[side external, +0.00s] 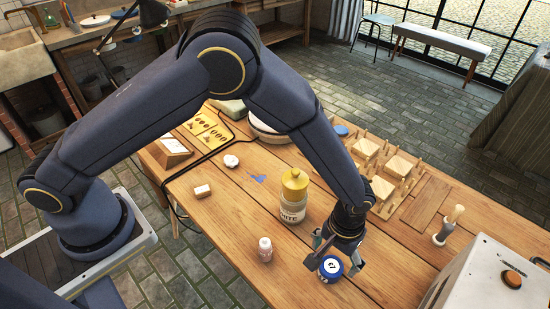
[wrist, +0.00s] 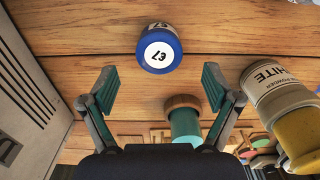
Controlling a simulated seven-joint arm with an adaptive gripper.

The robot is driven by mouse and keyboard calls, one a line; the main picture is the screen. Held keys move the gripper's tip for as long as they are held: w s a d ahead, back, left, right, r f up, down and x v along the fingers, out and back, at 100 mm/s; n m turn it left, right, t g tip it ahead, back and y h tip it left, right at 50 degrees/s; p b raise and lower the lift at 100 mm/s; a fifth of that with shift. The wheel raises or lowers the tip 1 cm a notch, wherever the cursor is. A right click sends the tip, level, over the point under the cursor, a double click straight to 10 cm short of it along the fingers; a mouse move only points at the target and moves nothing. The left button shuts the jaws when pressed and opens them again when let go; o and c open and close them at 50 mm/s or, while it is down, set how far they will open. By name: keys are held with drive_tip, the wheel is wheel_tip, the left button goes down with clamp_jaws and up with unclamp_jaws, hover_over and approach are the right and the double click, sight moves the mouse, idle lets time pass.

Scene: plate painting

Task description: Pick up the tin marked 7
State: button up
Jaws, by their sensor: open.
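The blue tin (side external: 330,269) stands on the wooden table near its front edge, below my gripper. Its white lid carries a 7 with another small character beside it. In the wrist view the tin (wrist: 160,48) is at the upper middle, ahead of the gap between the fingertips. My gripper (wrist: 160,86) is open, with one finger on each side of that gap and nothing held. In the side view my gripper (side external: 338,256) points down at the tin and hides part of it.
A teal jar with a brown top (wrist: 184,118) shows between my fingers, lower in the wrist view. A grey box (side external: 485,285) stands at the right.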

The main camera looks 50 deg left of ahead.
sight(331, 266)
wheel_tip(331, 266, down, 5)
drive_tip(key=shift+s+f, duration=0.1)
drive_tip(key=shift+f, duration=0.05)
drive_tip(key=c, duration=1.3)
